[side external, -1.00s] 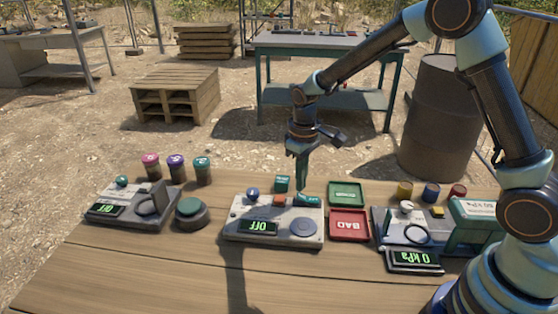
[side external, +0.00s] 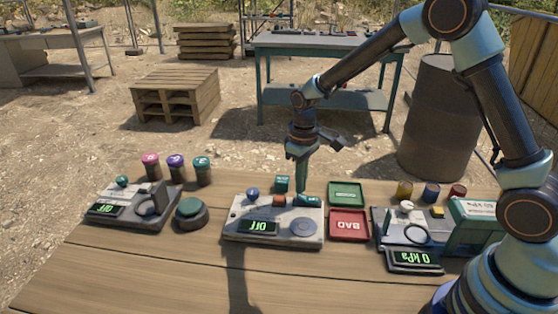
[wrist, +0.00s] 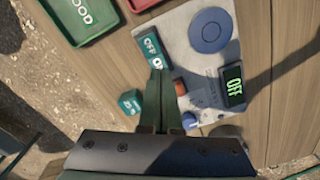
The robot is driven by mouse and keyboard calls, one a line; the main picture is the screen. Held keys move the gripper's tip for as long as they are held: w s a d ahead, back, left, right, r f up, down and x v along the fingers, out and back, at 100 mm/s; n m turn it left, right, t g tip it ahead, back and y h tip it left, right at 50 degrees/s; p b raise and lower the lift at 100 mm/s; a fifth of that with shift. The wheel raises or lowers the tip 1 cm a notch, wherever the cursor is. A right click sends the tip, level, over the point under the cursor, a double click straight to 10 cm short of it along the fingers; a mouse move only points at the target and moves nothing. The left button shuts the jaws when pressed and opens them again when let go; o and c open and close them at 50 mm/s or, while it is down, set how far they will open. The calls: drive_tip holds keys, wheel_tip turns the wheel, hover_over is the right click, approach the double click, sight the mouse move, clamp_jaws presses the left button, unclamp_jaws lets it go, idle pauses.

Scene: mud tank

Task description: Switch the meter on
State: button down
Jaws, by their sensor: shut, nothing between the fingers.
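The middle meter (side external: 235,228) is a pale box on the wooden table, and its display (side external: 258,227) reads OFF. The wrist view also shows this display (wrist: 234,86) reading OFF. A teal rocker switch (wrist: 149,45) on the meter is marked OFF at one end; the other end's lettering is partly covered by my fingertips. My gripper (side external: 302,190) points down, shut and empty, with its tips at that lettered end of the switch. The tips (wrist: 159,70) look very close to it; I cannot tell whether they touch. An orange button (wrist: 180,87) sits beside them.
A blue knob (side external: 253,192) and round pad (side external: 303,227) are on the meter. A teal cube (side external: 282,184) stands behind it. Green (side external: 346,186) and red (side external: 349,239) trays lie right. Another device (side external: 92,217) reads OFF at left; one at right (side external: 400,265) reads 0 kPa.

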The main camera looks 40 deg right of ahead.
sight(301, 196)
drive_tip(key=shift+f, duration=0.8)
idle(0.4)
drive_tip(key=shift+r, duration=3.55)
drive_tip(key=s+d+r+m+t, duration=0.3)
drive_tip(key=s+r+t, duration=0.2)
drive_tip(key=s+r, duration=0.8)
drive_tip(key=s, duration=0.2)
drive_tip(key=shift+s+t, duration=0.3)
drive_tip(key=shift+s, duration=0.1)
